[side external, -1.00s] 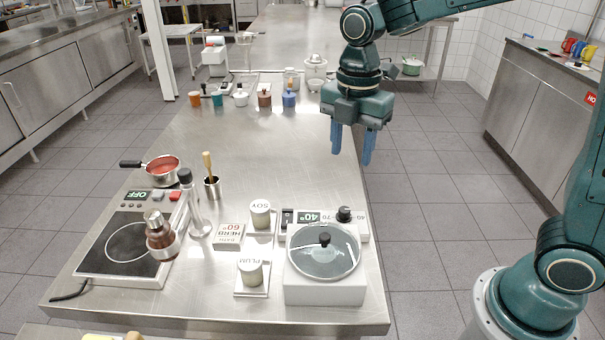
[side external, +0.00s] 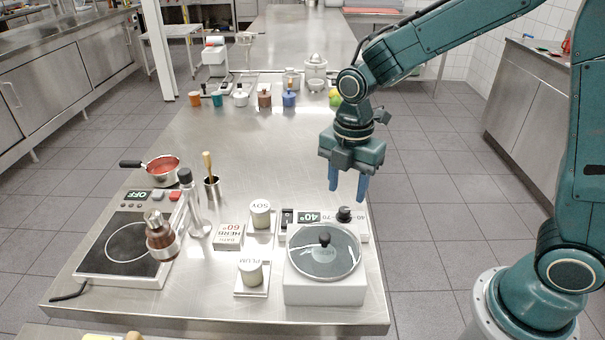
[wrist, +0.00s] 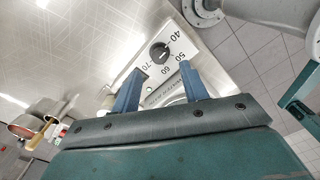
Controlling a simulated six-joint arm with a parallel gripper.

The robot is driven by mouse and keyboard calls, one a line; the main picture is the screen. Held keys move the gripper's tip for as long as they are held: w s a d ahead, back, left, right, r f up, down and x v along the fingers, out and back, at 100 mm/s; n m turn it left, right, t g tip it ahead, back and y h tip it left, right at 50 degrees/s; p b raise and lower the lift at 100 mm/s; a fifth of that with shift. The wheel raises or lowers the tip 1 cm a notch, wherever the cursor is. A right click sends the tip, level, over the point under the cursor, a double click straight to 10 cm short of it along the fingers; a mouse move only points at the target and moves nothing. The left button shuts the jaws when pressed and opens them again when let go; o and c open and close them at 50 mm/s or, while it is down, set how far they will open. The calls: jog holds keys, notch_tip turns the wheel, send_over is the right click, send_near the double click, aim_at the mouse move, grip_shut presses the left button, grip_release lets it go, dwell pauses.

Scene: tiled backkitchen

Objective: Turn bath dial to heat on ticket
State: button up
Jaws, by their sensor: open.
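The bath (side external: 325,289) is a white box with a glass lid at the front right of the steel table. Its black dial (side external: 344,214) sits at the right of its control panel, beside a display reading 40°. The dial also shows in the wrist view (wrist: 160,52), ringed by marks 40, 50, 60 and 70. The ticket (side external: 229,235) lies left of the bath and reads BATH HERB 60°. My gripper (side external: 347,194) is open and empty above the dial, its blue fingers pointing down. In the wrist view the dial appears beyond and between the fingertips, apart from them.
Pale jars marked SOY (side external: 260,213) and PLUM (side external: 251,272) stand left of the bath. A hotplate (side external: 125,245) reading OFF, with a stand holding a bottle-like thing, is at the left. A red-filled pan (side external: 163,168) is behind it. The table's middle is clear.

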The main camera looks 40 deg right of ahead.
aim_at(345, 210)
jog(key=shift+f, duration=2.6)
jog(key=shift+c, duration=0.4)
grip_shut()
